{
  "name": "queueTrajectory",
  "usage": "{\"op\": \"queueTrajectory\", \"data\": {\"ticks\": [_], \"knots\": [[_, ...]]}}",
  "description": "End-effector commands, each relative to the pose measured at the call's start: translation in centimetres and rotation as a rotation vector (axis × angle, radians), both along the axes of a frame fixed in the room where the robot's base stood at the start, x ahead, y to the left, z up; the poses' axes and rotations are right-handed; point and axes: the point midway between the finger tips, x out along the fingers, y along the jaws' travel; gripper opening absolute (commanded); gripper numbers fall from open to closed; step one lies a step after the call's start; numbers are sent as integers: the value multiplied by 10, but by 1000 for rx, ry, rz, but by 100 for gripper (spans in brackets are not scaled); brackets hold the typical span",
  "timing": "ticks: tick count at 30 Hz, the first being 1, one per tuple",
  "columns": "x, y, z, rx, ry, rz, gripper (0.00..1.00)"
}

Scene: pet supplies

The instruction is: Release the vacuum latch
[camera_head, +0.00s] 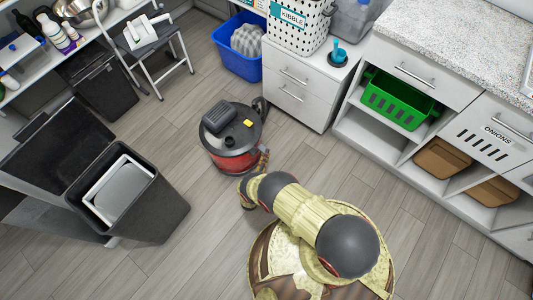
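The vacuum (229,160) stands on the floor near the middle of the view. It is a round canister with a red lower body, a dark top and a dark handle-like block on its upper left. A small yellow part (248,123) sits on the top's right side; I cannot tell whether it is the latch. My patterned tan arm reaches from the bottom toward the vacuum, and its end with my gripper (263,158) is close against the vacuum's right side. The fingers are too small and hidden to read, and contact cannot be told.
A large dark bin (165,205) stands left of the vacuum. A step stool (155,45) and blue tub (229,52) are behind it. White drawers (300,94) and open shelving with a green basket (382,113) are at the right. Floor between bin and vacuum is clear.

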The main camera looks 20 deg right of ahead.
Motion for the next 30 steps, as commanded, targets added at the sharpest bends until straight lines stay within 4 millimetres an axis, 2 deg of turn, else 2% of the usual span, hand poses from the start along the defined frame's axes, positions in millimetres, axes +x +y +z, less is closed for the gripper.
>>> {"op": "queueTrajectory", "data": {"ticks": [9, 15, 21, 30], "knots": [[-51, 37, -5, 0, 1, 7, 32], [-74, 51, -7, 0, 1, 4, 32], [-84, 57, -8, 1, 1, 2, 32], [-85, 57, -8, 0, 1, 1, 32]]}}
